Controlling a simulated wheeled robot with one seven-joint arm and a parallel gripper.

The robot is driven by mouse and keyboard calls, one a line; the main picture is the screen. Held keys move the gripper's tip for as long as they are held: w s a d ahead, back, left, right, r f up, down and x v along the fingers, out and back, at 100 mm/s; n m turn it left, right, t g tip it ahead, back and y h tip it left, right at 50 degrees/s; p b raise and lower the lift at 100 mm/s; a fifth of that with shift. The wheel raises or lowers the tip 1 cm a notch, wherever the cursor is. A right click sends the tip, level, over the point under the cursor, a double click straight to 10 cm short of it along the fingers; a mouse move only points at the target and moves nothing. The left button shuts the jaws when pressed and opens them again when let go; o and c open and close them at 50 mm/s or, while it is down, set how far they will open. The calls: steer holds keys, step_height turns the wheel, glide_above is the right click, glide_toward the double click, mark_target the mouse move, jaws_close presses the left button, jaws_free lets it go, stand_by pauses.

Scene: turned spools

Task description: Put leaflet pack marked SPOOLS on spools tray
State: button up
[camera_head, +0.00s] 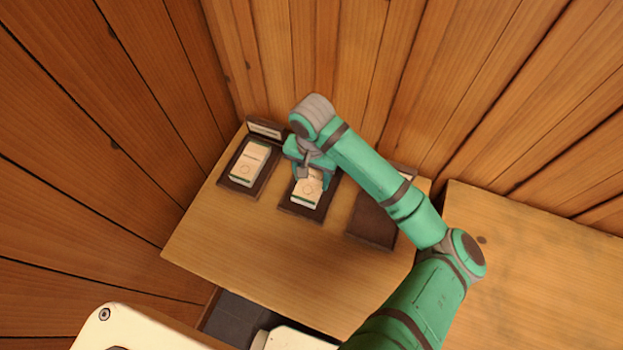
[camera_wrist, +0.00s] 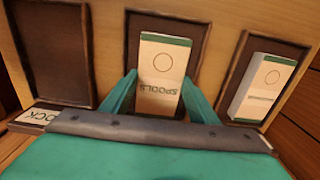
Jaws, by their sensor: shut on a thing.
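The leaflet pack marked SPOOLS (camera_wrist: 161,62) is white with a green end and a printed circle. It also shows in the head view (camera_head: 307,190). My gripper (camera_wrist: 159,78) is shut on it, one teal finger on each side. The pack is over the middle dark brown tray (camera_head: 301,212), within its rim, which also shows in the wrist view (camera_wrist: 168,24). I cannot tell if the pack touches the tray floor. The middle tray's label is hidden behind my gripper.
The left tray (camera_head: 233,182) in the head view holds a similar white and green pack (camera_head: 250,163), with a label card (camera_head: 264,130) behind. The right tray (camera_head: 372,222) is empty; its card, partly seen in the wrist view, ends in "OCK" (camera_wrist: 38,117). Wooden walls stand close behind.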

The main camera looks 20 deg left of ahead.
mark_target(312, 181)
steer(key=shift+f, duration=0.85)
steer(key=shift+f, duration=0.15)
steer(key=o, duration=1.1)
steer(key=shift+d, duration=0.1)
steer(key=shift+o, duration=0.2)
step_height(312, 181, up, 12)
